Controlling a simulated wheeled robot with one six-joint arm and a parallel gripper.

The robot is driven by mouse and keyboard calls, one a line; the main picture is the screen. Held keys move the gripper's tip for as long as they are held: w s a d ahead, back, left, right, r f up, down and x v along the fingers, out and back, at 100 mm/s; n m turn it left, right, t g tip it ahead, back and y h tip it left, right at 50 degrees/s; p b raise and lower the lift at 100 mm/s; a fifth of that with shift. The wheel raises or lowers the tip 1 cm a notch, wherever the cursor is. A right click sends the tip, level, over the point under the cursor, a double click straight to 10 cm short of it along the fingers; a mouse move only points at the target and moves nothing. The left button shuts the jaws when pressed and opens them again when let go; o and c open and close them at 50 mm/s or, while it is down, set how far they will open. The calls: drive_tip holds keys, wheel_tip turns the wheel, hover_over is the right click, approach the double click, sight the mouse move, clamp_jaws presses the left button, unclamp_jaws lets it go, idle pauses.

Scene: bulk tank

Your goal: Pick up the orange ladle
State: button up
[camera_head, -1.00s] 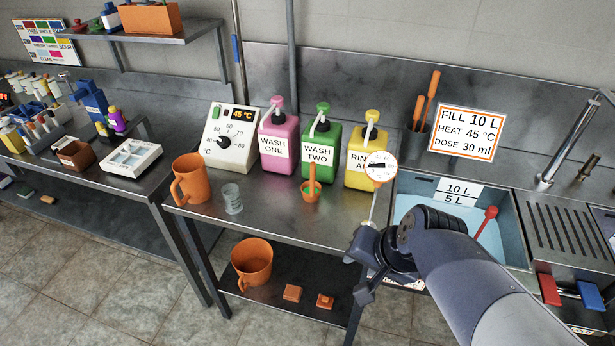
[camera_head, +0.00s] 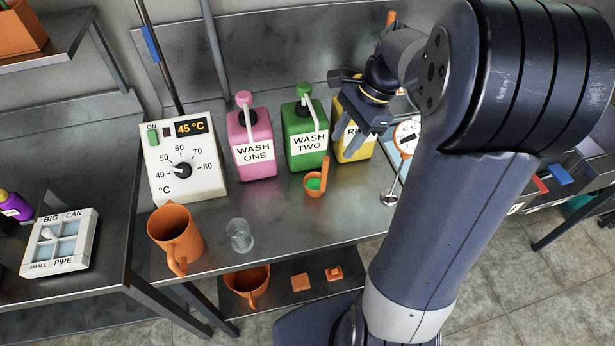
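The orange ladle (camera_head: 314,189) is on the steel bench in front of the green WASH TWO bottle (camera_head: 305,140). Its short handle points up, and green shows in its bowl. My gripper (camera_head: 354,135) is above and to the right of the ladle, in front of the yellow bottle (camera_head: 354,148), apart from the ladle. Its dark fingers look spread, with nothing seen between them. My arm hides part of the yellow bottle and most of the sink area.
A pink WASH ONE bottle (camera_head: 251,145), white heater box (camera_head: 183,165), orange jug (camera_head: 176,238) and clear cup (camera_head: 240,236) stand to the left. A round dial gauge (camera_head: 407,135) on a stem stands right of the ladle. Bare bench lies in front of the ladle.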

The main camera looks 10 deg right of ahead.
sight(325, 169)
drive_tip(key=x, duration=0.8)
drive_tip(key=shift+a+f+p, duration=0.15)
drive_tip(key=shift+a+p, duration=0.25)
drive_tip(key=shift+a, duration=0.1)
drive_tip(key=shift+a+f, duration=0.15)
drive_tip(key=shift+f, duration=0.3)
clamp_jaws()
